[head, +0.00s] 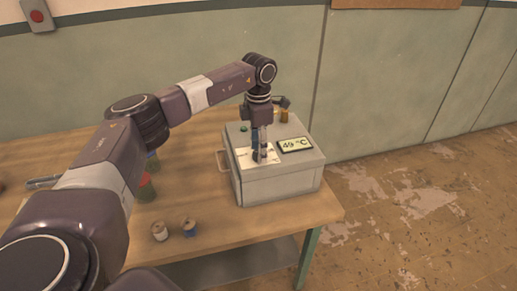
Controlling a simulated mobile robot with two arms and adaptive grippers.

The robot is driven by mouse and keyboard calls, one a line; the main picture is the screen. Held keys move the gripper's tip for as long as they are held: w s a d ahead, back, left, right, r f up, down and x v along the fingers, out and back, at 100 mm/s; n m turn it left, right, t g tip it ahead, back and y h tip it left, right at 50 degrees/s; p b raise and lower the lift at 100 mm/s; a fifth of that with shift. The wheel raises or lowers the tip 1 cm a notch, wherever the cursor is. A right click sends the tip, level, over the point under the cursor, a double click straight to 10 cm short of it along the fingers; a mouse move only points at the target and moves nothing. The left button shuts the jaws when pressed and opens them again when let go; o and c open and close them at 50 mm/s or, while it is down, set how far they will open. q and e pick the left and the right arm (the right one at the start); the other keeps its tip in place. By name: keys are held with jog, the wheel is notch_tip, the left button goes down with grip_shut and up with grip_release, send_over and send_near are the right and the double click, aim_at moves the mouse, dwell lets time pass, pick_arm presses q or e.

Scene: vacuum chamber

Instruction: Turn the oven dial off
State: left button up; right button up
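The oven (280,185) is a grey metal box with a handle on its left side, standing on the wooden table. A display (295,145) on its top reads 49 °C. A small green button or light (243,128) is on the top near the back left. My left gripper (262,156) points down over the pale panel (243,156) on the oven's top. The dial is not clearly visible; the gripper covers that spot. I cannot tell whether the fingers touch or hold anything there. My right gripper is out of view.
A red and green container (146,188) stands left of the oven, partly behind my arm. The table (225,228) is bare in front of the oven. Open floor (400,225) lies to the right.

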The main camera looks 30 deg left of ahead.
pick_arm(q)
notch_tip(320, 180, up, 12)
dwell(0.6)
dwell(0.4)
